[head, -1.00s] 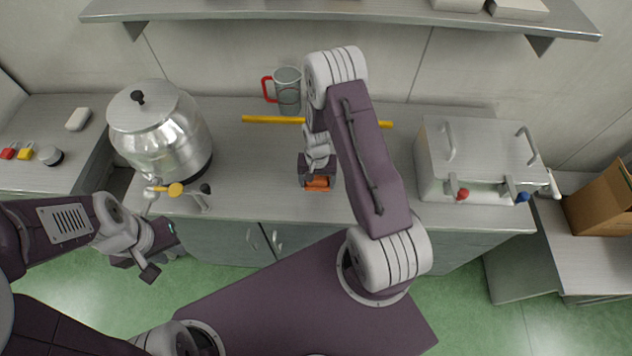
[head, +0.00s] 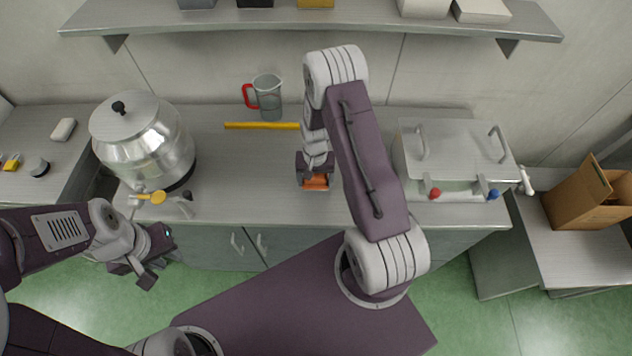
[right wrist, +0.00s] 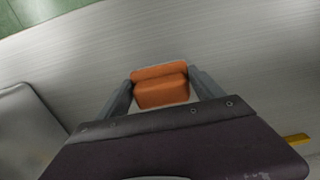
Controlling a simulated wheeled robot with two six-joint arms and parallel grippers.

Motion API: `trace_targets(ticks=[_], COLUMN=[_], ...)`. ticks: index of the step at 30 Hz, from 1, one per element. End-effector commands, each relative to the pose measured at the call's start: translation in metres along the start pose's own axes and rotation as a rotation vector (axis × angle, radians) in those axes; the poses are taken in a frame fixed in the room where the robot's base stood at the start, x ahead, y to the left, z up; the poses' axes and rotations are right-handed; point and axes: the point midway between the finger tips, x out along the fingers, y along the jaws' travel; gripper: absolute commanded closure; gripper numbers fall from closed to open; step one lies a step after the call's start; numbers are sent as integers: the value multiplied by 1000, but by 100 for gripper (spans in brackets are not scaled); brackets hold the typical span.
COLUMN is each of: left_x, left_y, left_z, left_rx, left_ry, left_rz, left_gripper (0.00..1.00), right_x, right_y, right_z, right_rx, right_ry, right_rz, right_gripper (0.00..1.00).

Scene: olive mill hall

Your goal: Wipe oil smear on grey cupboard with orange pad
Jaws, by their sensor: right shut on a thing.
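The orange pad (head: 317,183) is between the fingers of my right gripper (head: 315,176), above the steel worktop near its front edge. In the right wrist view the pad (right wrist: 160,88) is gripped from both sides. I cannot tell whether it touches the worktop. The grey cupboard (head: 211,246) is under the worktop, with two upright door handles. No oil smear can be made out on the visible part of its front; much of it is steeply angled or hidden by my right arm and base. My left gripper (head: 134,273) is open and empty, low in front of the cupboard at the left.
On the worktop stand a steel pot with a tap (head: 143,140), a jug with a red handle (head: 267,97), a yellow bar (head: 262,126) and a lidded steel box (head: 455,150). A cardboard box (head: 580,200) is at the right. A shelf (head: 330,20) hangs above.

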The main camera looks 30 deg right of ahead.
Motion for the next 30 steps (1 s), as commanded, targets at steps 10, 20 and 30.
trace_targets(ticks=[10, 20, 30], left_x=[-28, -36, -35], left_y=[0, 1, 1], left_z=[-3, -4, -4], left_rx=[0, 0, 0], left_ry=[0, 0, 0], left_rz=[0, 0, 0], left_gripper=[73, 73, 73], right_x=[-36, -46, -46], right_y=[0, -1, -1], right_z=[-4, -5, -5], right_rx=[-2, -4, -4], right_ry=[0, 1, 1], right_rz=[0, 0, 0], right_gripper=[68, 68, 68])
